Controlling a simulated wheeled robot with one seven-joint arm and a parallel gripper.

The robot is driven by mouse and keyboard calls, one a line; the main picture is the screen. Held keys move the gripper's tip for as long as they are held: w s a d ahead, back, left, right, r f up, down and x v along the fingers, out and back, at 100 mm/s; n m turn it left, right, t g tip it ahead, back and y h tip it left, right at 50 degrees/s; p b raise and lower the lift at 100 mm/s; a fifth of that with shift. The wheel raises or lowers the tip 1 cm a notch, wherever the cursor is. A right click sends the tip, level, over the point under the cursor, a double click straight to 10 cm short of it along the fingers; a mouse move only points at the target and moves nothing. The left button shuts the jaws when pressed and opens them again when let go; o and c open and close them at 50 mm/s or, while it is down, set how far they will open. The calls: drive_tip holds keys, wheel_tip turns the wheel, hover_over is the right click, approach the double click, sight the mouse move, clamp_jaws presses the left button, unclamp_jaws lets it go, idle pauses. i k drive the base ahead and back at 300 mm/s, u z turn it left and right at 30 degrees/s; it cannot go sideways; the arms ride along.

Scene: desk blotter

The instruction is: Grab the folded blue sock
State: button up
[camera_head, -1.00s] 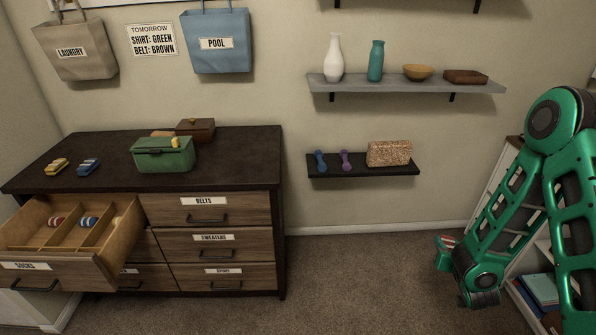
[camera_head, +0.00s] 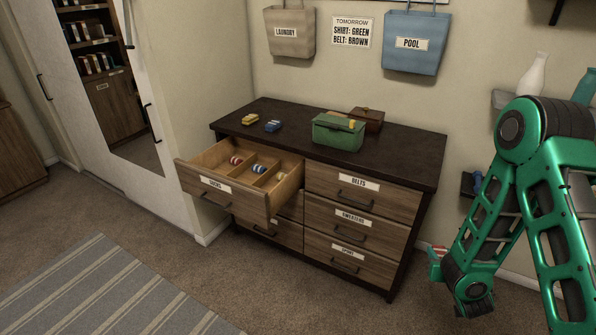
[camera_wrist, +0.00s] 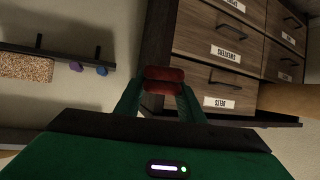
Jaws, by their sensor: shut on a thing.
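A folded blue sock (camera_head: 273,126) lies on the dresser top, beside a folded yellow sock (camera_head: 250,119). In the open sock drawer (camera_head: 222,197), a blue-and-white rolled sock (camera_head: 258,169) lies in the middle compartment. A red-and-white one (camera_head: 236,160) lies to its left and a pale yellowish one (camera_head: 281,177) to its right. My gripper (camera_wrist: 163,88) is shut on a red folded thing (camera_wrist: 163,73), which looks like a sock. It is held low, right of the dresser and away from the blue socks.
The dresser (camera_head: 400,150) carries a green box (camera_head: 338,135) and a brown box (camera_head: 367,120). The pulled-out drawer sticks forward. Wall shelves are at the right, partly behind my arm. The carpet in front is clear, with a striped rug (camera_head: 110,295) at left.

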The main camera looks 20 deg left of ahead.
sight(243, 173)
drive_tip(key=u, duration=1)
